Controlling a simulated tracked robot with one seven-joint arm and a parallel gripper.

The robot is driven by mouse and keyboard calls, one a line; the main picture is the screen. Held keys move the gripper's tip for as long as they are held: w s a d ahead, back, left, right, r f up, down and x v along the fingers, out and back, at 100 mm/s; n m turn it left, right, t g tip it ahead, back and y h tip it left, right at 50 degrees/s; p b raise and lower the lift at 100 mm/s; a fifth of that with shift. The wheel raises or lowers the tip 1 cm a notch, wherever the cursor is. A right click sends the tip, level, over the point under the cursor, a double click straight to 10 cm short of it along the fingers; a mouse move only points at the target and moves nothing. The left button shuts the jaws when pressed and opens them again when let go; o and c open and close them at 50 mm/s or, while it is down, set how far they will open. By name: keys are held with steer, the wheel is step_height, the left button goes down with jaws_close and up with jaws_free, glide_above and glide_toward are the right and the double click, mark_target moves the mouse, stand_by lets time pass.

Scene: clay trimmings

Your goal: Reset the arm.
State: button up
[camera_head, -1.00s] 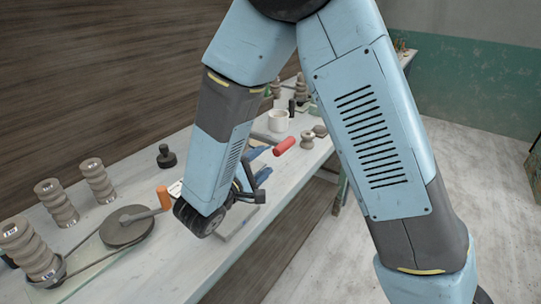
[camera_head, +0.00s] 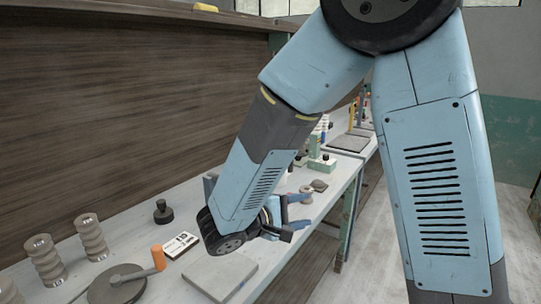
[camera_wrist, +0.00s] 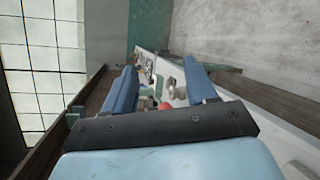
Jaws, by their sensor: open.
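My arm reaches out over a long white workbench (camera_head: 305,232), seen in the body view. My gripper (camera_head: 299,212) is at the end of the blue arm, above the bench near its front edge, and is partly hidden by my own wrist. In the wrist view my gripper (camera_wrist: 160,80) shows two blue fingers spread wide apart with nothing held between them. Bench items lie well beyond the fingertips there.
A crank wheel with an orange handle (camera_head: 157,257), stacked ribbed cylinders (camera_head: 91,237), a black knob-topped weight (camera_head: 163,211), a white card (camera_head: 181,245) and a grey slab (camera_head: 219,277) are on the bench. A dark wooden wall (camera_head: 120,110) stands behind. Floor at right is clear.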

steer(key=s+d+r+m+g+y, duration=0.2)
steer(key=s+d+m+g, duration=0.15)
steer(key=d, duration=0.35)
steer(key=s+d+r+m+g+y, duration=0.2)
steer(key=s+d+m+g, duration=0.15)
steer(key=d, duration=0.35)
steer(key=s+d+r+m+t+y, duration=0.3)
steer(key=s+r+m+y, duration=0.1)
steer(key=s+r+y, duration=0.3)
steer(key=shift+r+m+t+y, duration=0.3)
steer(key=shift+r+y, duration=0.1)
steer(key=shift+y, duration=0.6)
steer(key=shift+s, duration=0.1)
steer(key=shift+c, duration=0.5)
